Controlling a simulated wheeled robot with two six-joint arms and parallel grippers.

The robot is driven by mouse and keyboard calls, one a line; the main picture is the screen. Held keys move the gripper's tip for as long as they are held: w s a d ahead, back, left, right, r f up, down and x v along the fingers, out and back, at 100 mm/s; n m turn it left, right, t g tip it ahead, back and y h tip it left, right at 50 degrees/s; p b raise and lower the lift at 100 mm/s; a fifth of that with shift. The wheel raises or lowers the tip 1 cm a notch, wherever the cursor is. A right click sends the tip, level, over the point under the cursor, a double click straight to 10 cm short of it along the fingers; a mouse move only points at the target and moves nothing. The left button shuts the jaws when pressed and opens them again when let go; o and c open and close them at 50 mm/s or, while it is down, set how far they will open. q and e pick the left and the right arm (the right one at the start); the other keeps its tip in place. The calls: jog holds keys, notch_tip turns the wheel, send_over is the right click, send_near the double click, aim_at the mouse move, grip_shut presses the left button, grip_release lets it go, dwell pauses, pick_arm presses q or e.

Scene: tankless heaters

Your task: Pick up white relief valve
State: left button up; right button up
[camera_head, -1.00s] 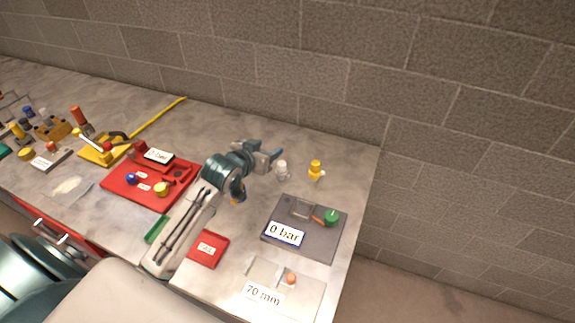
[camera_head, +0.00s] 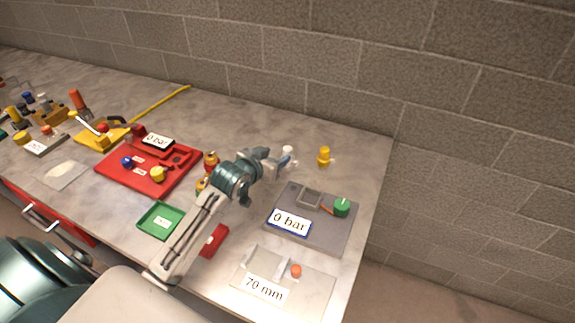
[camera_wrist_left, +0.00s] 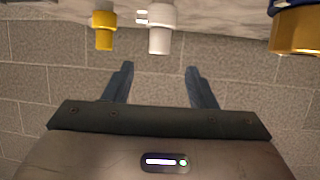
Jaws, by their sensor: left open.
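The white relief valve (camera_head: 288,149) stands upright on the table near the back right. My left gripper (camera_head: 284,162) is right beside it and partly covers it in the head view. In the left wrist view the white relief valve (camera_wrist_left: 160,28) is at the top middle, in line with the gap between the fingers. The left gripper (camera_wrist_left: 160,68) is open and empty there, with the valve just beyond the fingertips. My right gripper is in neither view.
A yellow valve (camera_head: 324,157) stands close to the right of the white one, also in the left wrist view (camera_wrist_left: 104,28). A blue-and-gold part (camera_wrist_left: 296,28) shows at top right there. A grey board (camera_head: 318,240) lies in front, a red board (camera_head: 115,180) to the left.

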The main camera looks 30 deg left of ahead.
aim_at(291, 148)
pick_arm(q)
jog(key=p+x, duration=0.1)
jog(key=x, duration=0.4)
jog(key=shift+d, duration=0.1)
jog(key=shift+w+p, duration=0.3)
jog(key=shift+w, duration=0.1)
jog(key=p+x, duration=0.1)
jog(key=x, duration=0.3)
jog(key=shift+d+f+p, duration=0.1)
jog(key=shift+f+p, duration=0.05)
jog(key=shift+p, duration=0.2)
jog(key=shift+w+f, duration=0.2)
jog(key=shift+s, duration=0.1)
jog(key=shift+c, duration=0.2)
grip_shut()
